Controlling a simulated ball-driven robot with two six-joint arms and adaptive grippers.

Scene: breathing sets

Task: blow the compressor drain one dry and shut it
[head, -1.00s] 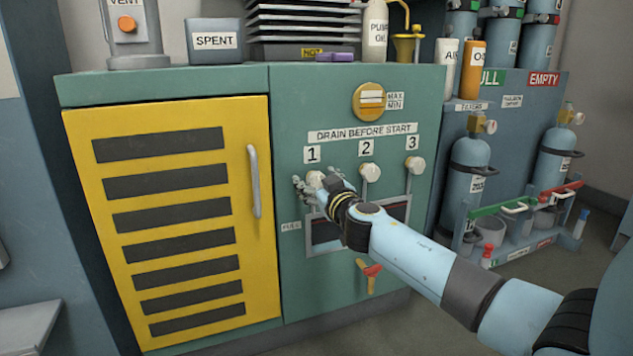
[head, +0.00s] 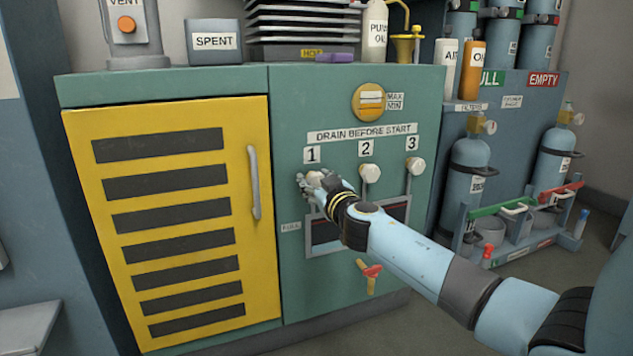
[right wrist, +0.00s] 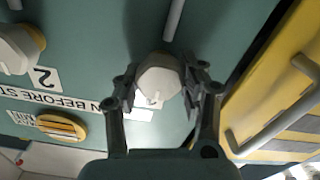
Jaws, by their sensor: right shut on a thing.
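Drain knob 1 is a whitish round knob (head: 315,179) on the green compressor panel (head: 300,250), under the label "1" (head: 312,154). My right gripper (head: 312,182) is shut on it and hides part of it. In the right wrist view the knob (right wrist: 159,78) sits between the two dark fingers of the gripper (right wrist: 162,85). Drain knobs 2 (head: 370,172) and 3 (head: 416,165) stand to its right, each with a grey pipe below. My left gripper is out of view.
A yellow louvred door (head: 180,220) with a grey handle (head: 254,182) is left of the knobs. A dark window (head: 327,232) and a red-and-yellow valve (head: 371,272) are below. Gas cylinders (head: 468,165) stand at the right.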

